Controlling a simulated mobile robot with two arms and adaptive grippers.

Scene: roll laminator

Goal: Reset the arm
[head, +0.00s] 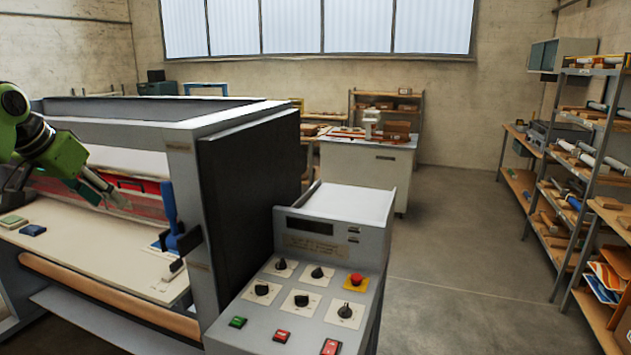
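My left arm, green and dark, comes in from the left edge in the head view. Its grey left gripper (112,196) points down and to the right above the pale feed table of the roll laminator (225,130), in front of a red panel (80,198). The fingers are small and seen at an angle, so I cannot tell whether they are open or shut. I see nothing clearly held. A blue lever (170,215) stands upright at the right end of the feed table, apart from the gripper. My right gripper is not in view.
A control panel (307,280) with black knobs, a red emergency button (357,280) and coloured switches stands at the laminator's right. Small blue and green items lie on the feed table's left. A grey cabinet (365,175) stands behind. Shelves (590,180) line the right; the floor between is clear.

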